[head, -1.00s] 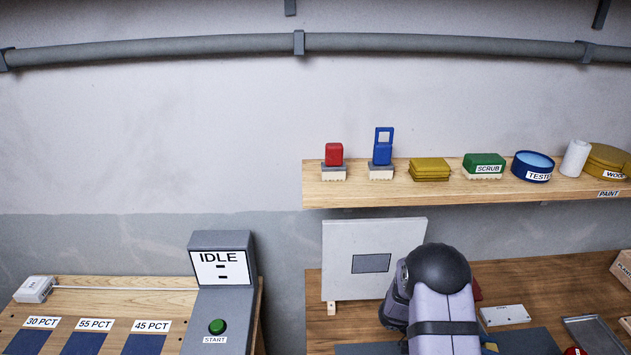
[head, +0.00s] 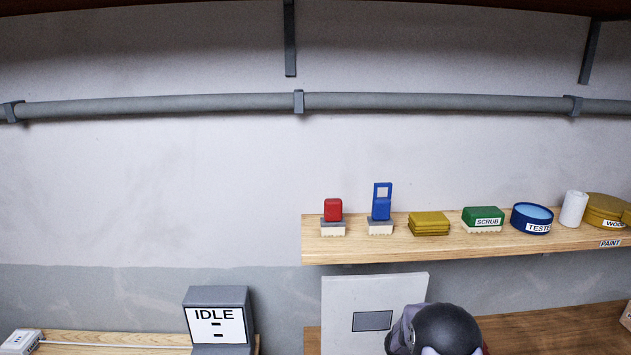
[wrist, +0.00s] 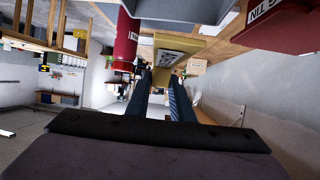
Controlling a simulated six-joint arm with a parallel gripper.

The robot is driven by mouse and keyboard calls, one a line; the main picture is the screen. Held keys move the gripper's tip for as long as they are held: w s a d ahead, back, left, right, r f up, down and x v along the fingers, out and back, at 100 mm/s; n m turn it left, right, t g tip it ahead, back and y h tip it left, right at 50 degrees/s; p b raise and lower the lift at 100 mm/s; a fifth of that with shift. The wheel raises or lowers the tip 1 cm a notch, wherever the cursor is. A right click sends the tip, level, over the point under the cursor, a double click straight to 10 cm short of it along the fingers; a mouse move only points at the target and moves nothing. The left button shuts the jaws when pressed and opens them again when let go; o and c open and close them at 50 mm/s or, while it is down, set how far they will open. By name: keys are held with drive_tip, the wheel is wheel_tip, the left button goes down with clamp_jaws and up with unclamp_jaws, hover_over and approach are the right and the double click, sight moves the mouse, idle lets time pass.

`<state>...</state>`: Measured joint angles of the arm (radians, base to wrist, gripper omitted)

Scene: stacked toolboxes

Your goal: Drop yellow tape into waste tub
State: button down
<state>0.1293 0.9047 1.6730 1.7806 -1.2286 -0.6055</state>
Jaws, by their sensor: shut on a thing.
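In the wrist view, my gripper (wrist: 167,78) is shut on a yellow thing (wrist: 186,44) with a dark-lettered label, seen just at the fingertips. Its full shape is hidden, so I cannot tell from its outline whether it is a tape roll. The head view shows only the dark rounded joint of my arm at the bottom edge; my gripper is out of that view. I cannot make out a waste tub in either view.
A wall shelf (head: 380,252) carries several items, including a red-handled brush (head: 333,210), yellow pads (head: 429,222) and a blue tub (head: 531,217) marked as a tester. A pale panel (head: 345,290) stands below. The wrist view shows a red cylinder (wrist: 126,42) beside the yellow thing.

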wheel_tip(320, 180, down, 6)
drive_tip(key=b, duration=0.5)
drive_tip(key=shift+r, duration=0.1)
drive_tip(key=c, duration=1.5)
unclamp_jaws()
drive_tip(key=shift+o, duration=0.2)
drive_tip(key=shift+b+v, duration=1.45)
drive_tip(key=shift+v, duration=2.25)
